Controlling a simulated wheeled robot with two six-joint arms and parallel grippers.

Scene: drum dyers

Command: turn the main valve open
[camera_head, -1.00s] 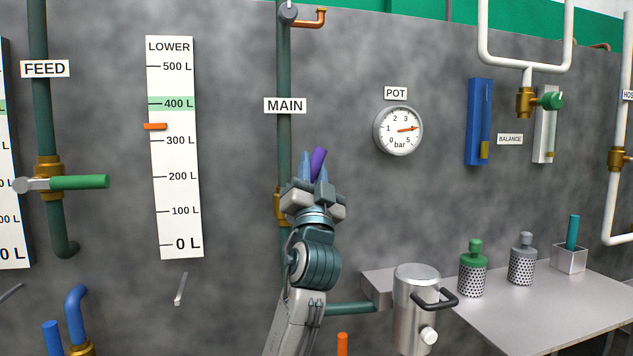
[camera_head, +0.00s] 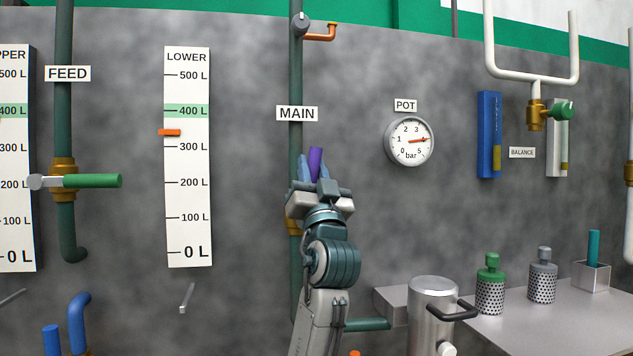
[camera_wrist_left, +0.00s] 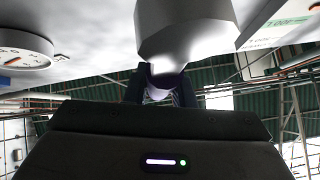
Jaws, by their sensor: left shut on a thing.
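The main valve sits on the dark green vertical pipe (camera_head: 296,75) under the MAIN sign (camera_head: 297,114). Part of its brass body (camera_head: 292,222) shows beside my left arm. Its purple handle (camera_head: 316,158) sticks up, nearly upright and leaning slightly right of the pipe's line. My left gripper (camera_head: 310,170) is shut on this handle, with the blue fingertips around it; my wrist hides the handle's lower part and most of the valve. In the left wrist view the dark fingers (camera_wrist_left: 160,85) meet below a large grey shape I cannot identify. My right gripper is not in view.
The FEED valve's green handle (camera_head: 92,181) points right, across its pipe. The LOWER level board (camera_head: 188,230) and POT gauge (camera_head: 409,140) flank the main pipe. A metal pot (camera_head: 432,310) and a grey table (camera_head: 520,325) with canisters stand at lower right.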

